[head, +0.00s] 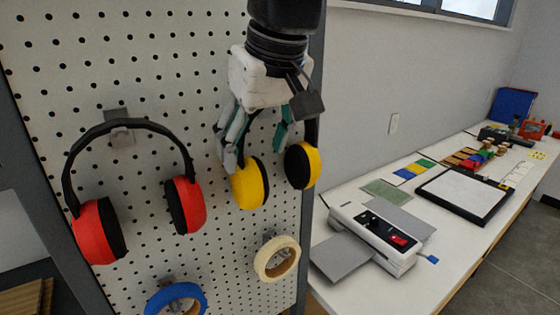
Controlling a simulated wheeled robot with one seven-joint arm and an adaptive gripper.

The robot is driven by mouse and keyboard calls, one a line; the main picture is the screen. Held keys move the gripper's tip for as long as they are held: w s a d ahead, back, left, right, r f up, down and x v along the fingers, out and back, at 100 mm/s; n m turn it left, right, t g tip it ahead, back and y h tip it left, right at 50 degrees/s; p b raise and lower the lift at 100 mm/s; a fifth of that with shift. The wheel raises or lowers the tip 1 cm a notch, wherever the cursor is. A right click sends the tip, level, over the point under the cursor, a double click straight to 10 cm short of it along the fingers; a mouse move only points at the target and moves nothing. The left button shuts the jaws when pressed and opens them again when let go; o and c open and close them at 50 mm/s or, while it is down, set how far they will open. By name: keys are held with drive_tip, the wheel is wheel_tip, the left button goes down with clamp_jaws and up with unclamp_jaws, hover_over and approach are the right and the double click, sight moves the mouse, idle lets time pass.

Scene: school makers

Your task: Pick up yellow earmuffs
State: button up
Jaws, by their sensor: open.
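The yellow earmuffs hang on the white pegboard. Their left yellow cup (250,184) and right yellow cup (301,166) show, with black pads. Most of their black headband is hidden behind my gripper (255,135). My gripper comes down from the top of the head view, in front of the headband and just above the cups. Its fingers are apart, one at the left and one at the right. I cannot tell whether they touch the headband.
Red earmuffs (183,205) hang on a hook at the left. A cream tape roll (277,258) and a blue tape roll (175,298) hang below. At the right, a white table (345,290) holds a laminator-like machine (373,237) and several craft items.

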sight(251, 163)
drive_tip(key=x, duration=0.5)
drive_tip(key=shift+f+p, duration=0.15)
drive_tip(key=shift+p, duration=0.2)
drive_tip(key=c, duration=1.4)
